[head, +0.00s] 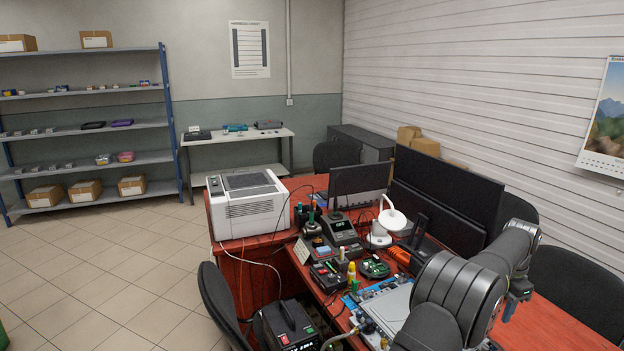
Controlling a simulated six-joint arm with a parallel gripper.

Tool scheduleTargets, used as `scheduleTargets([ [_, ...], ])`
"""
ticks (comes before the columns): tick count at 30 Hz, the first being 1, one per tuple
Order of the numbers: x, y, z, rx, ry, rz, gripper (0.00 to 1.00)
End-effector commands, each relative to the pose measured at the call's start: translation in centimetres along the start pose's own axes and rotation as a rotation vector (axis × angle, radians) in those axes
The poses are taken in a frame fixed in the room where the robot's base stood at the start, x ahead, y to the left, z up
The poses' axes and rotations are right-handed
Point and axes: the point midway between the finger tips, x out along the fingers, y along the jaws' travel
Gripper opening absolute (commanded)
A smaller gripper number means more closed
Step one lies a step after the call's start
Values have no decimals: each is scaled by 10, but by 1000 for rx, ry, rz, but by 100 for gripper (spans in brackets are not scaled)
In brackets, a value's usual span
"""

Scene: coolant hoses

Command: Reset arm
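My grey arm comes in at the lower right and bends over the red desk (567,322). The end of my arm, with my gripper (509,309), points down over the desk at the right. My gripper is small and dark there, and I cannot make out its fingers or whether it holds anything. An open silver unit (388,308) with blue parts lies on the desk left of my arm. My arm covers its right side. A pale hose (338,341) shows at the bottom edge, near the unit's front left.
Dark monitors (440,200) stand along the desk's back. A white lamp (385,225), a soldering station (340,232) and small tools crowd the middle. A white printer-like box (247,204) stands at the left end. Black chairs (577,290) surround the desk. The tiled floor at left is clear.

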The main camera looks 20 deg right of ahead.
Motion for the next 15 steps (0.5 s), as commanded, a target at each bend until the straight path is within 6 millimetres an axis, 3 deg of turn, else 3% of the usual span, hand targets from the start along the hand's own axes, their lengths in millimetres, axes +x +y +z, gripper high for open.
scheduleTargets([
  [15,106,0,0,0,-1,1,40],
])
